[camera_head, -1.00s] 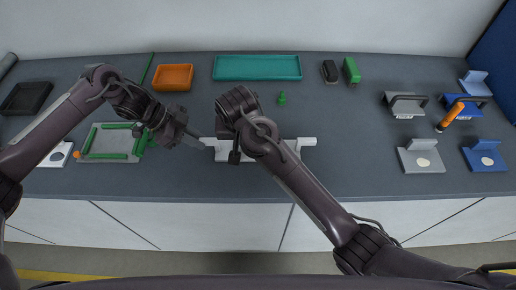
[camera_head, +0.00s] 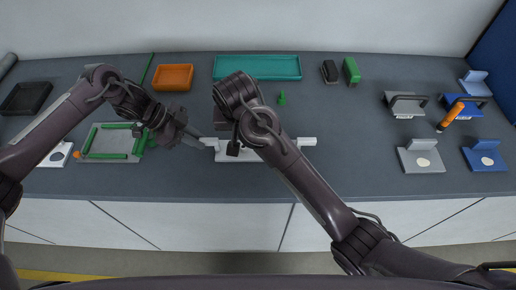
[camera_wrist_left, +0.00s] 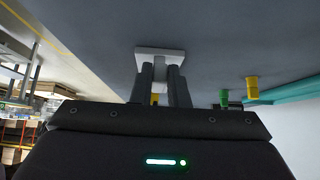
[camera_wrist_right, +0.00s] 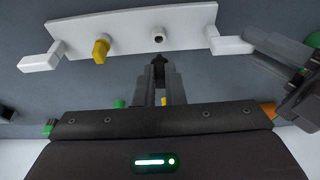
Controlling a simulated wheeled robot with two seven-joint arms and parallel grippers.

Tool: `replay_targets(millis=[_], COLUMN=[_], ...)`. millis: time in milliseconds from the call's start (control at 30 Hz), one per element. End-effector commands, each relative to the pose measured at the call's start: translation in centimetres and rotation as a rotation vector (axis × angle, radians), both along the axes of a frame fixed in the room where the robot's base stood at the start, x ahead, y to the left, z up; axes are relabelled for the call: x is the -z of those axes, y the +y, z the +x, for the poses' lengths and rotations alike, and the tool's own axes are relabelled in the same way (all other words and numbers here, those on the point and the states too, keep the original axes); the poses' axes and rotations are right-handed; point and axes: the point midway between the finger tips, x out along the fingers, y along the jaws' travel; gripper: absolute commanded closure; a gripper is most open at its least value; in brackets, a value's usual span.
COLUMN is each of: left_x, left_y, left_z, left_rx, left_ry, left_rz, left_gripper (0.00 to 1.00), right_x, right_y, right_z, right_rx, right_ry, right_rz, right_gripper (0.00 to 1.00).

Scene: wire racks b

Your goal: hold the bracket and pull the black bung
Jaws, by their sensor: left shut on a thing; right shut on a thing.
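The bracket (camera_head: 300,142) is a long white plate with a tab at each end, on the grey table. My left gripper (camera_head: 207,143) is shut on its left tab, which also shows between the fingers in the left wrist view (camera_wrist_left: 160,54). In the right wrist view, the bracket (camera_wrist_right: 190,22) bears a yellow bung (camera_wrist_right: 101,49) and an empty round socket (camera_wrist_right: 158,35). My right gripper (camera_wrist_right: 160,70) is shut on the small black bung (camera_wrist_right: 160,60), which appears apart from the socket. In the head view my right arm hides the bracket's middle and the bung.
A teal tray (camera_head: 257,68) and an orange tray (camera_head: 173,78) stand at the back. A small green piece (camera_head: 282,98) stands behind the bracket. Black (camera_head: 330,72) and green (camera_head: 351,71) blocks are at the back right. Grey and blue stands are at the right.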

Motion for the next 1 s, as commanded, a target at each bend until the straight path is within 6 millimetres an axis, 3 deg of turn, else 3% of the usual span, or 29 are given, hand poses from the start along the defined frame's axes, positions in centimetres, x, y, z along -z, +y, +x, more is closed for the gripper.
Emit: replay_targets(millis=[200, 433, 467, 633, 1000], left_x=[0.0, 0.0, 0.0, 0.0, -0.4], left_y=[0.0, 0.0, 0.0, 0.0, 0.4], left_z=[0.0, 0.0, 0.0, 0.0, 0.1], left_rx=[-0.001, -0.001, -0.001, -0.001, -0.001], left_ry=[-0.001, -0.002, -0.002, -0.001, -0.002], left_rz=[0.000, 0.001, 0.001, 0.000, 0.001], left_gripper=[1.00, 1.00, 0.84, 0.62, 0.60], right_x=[-1.6, -1.8, -1.8, -1.8, -1.8], right_y=[0.0, 0.0, 0.0, 0.0, 0.0], right_z=[0.0, 0.0, 0.0, 0.0, 0.0], right_rx=[0.001, 0.001, 0.001, 0.000, 0.000], right_ry=[0.000, 0.000, 0.000, 0.000, 0.001], right_rz=[0.000, 0.000, 0.000, 0.000, 0.000], right_gripper=[1.00, 1.00, 1.00, 1.00, 1.00])
